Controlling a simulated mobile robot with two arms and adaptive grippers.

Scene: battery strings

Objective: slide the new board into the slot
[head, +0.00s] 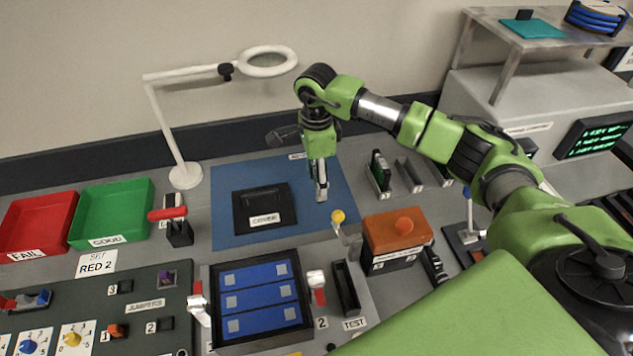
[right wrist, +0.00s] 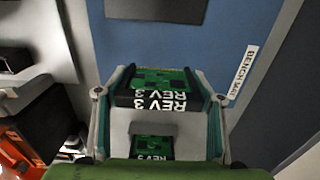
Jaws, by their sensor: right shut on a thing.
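My right gripper (head: 321,190) is above the right part of the blue mat, pointing down. In the right wrist view it is shut on a green board (right wrist: 163,76) with a black edge marked "REV 3". A second patch of green with "REV 3" (right wrist: 152,147) shows nearer the wrist; I cannot tell whether it is the same board. In the head view the held board is mostly hidden by the gripper. A rack (head: 412,172) of narrow upright holders stands to the right, with a dark and green board (head: 381,168) in one. Which slot is the task's is not clear. My left gripper is out of view.
A black cover (head: 264,208) lies on the blue mat (head: 228,182). An orange-topped black unit (head: 396,232) and a yellow-knobbed lever (head: 338,216) stand close to the right gripper. A narrow TEST holder (head: 346,288) is in front. A magnifier lamp (head: 180,130) stands at the back left.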

